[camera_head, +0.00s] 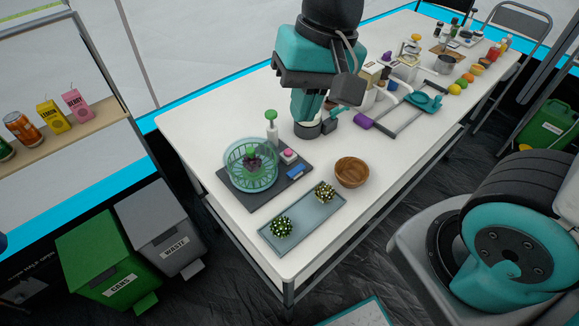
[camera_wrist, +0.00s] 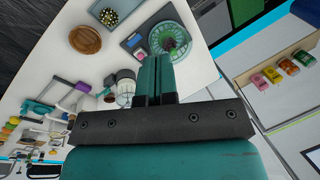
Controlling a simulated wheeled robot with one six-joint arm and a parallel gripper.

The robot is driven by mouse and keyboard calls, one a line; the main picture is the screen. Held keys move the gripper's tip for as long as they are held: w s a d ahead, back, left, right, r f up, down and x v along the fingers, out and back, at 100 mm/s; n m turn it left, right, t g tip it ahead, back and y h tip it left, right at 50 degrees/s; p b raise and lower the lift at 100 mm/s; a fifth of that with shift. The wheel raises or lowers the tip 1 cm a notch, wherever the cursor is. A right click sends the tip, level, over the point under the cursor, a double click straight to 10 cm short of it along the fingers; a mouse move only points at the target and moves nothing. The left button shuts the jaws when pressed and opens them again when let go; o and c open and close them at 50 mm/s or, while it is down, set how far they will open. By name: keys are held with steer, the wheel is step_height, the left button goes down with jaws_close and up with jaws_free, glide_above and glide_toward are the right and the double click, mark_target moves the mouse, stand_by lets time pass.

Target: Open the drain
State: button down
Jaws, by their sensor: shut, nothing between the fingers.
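My gripper (camera_wrist: 154,62) shows in the wrist view with its two teal fingers together and nothing between them. In the head view my gripper (camera_head: 304,108) hangs over the white table, in front of a round vessel with a dark grey base (camera_head: 307,129). Much of this vessel is hidden there. In the wrist view the clear vessel (camera_wrist: 125,90) stands left of my fingers, apart from them in the picture, with a small dark and teal part (camera_wrist: 108,86) at its side. I cannot tell for sure which part is the drain, nor whether it is open.
A teal wire basket (camera_head: 250,166) holding dark produce sits on a dark mat, near a soap bottle (camera_head: 271,128). A wooden bowl (camera_head: 352,172) and a tray (camera_head: 300,222) with two plants stand in front. A grey frame (camera_head: 398,118) and several foods stand to the right.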

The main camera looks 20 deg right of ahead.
mark_target(291, 173)
steer(key=w+d+f+m+h+b, duration=0.2)
steer(key=w+f+m+b, duration=0.3)
steer(key=w+f+m, duration=0.6)
steer(key=shift+d+f+m+h, duration=0.3)
steer(key=shift+d+f+m, duration=0.25)
steer(key=shift+f+m, duration=0.4)
steer(key=shift+r, duration=0.1)
step_height(291, 173, down, 14)
steer(key=shift+s, duration=0.1)
